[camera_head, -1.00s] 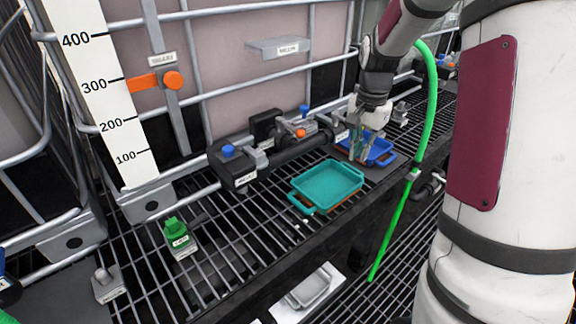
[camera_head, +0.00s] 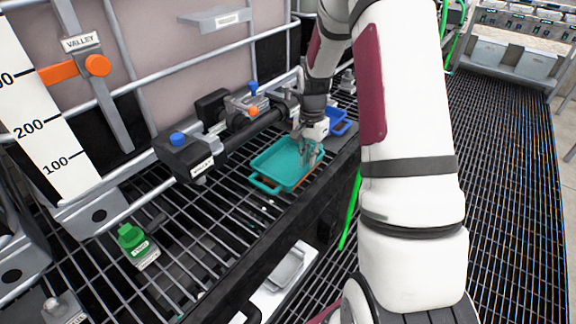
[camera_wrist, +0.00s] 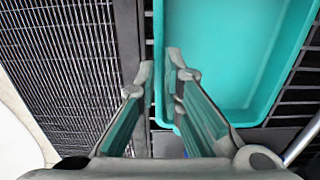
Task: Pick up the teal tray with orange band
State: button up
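The teal tray (camera_head: 275,166) sits on the grated shelf in the head view, with a little orange showing along its lower right edge. My gripper (camera_head: 311,158) is at the tray's right end, pointing down. In the wrist view the tray (camera_wrist: 230,55) fills the upper right. My gripper (camera_wrist: 160,65) is open there, its two fingertips apart, with the tray's left rim between them in the picture. I cannot tell whether either finger touches the tray or how far above the rim they are.
A blue tray (camera_head: 338,118) lies just behind my gripper. A black pipe with valves (camera_head: 235,137) runs along the tray's back side.

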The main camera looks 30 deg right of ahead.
aim_at(308, 168)
notch_tip(308, 168, down, 5)
jog(key=shift+r, duration=0.2)
grip_shut()
jog(key=shift+r, duration=0.1)
